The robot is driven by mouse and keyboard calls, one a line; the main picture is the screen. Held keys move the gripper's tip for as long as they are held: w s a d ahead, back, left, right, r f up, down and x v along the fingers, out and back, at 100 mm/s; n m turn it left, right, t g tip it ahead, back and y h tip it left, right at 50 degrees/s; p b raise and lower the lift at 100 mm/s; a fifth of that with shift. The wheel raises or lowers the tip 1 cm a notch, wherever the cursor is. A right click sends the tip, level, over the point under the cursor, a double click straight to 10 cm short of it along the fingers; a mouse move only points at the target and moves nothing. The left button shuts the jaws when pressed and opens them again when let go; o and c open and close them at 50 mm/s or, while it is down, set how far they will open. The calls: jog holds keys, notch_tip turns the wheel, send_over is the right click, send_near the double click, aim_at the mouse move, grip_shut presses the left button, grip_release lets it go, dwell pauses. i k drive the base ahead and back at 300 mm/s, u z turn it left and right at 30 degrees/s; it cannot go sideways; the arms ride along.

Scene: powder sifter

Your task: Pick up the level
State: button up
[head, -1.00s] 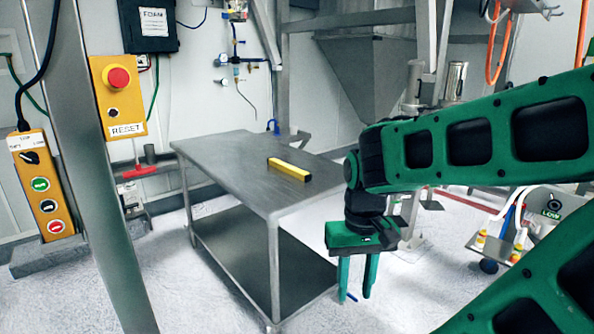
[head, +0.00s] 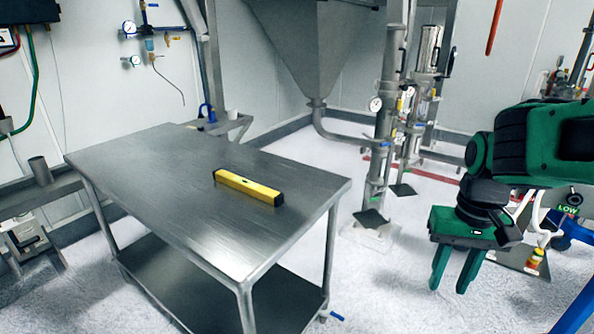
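The level (head: 248,187) is a yellow bar with dark ends. It lies flat on the top of a steel table (head: 160,190), near the table's right side. My gripper (head: 450,285) is green and points down at the right of the picture. It is out to the right of the table, well apart from the level. Its two fingers stand apart with nothing between them.
The steel table has a lower shelf (head: 185,300) and an otherwise bare top. A hopper (head: 310,45) and steel pipework (head: 385,140) with a gauge stand behind it. A grey bench end (head: 40,190) is at the left. White floor is clear between table and gripper.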

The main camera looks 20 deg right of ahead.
aim_at(273, 198)
jog(key=z, duration=0.45)
jog(key=i, duration=0.95)
jog(key=z, duration=0.4)
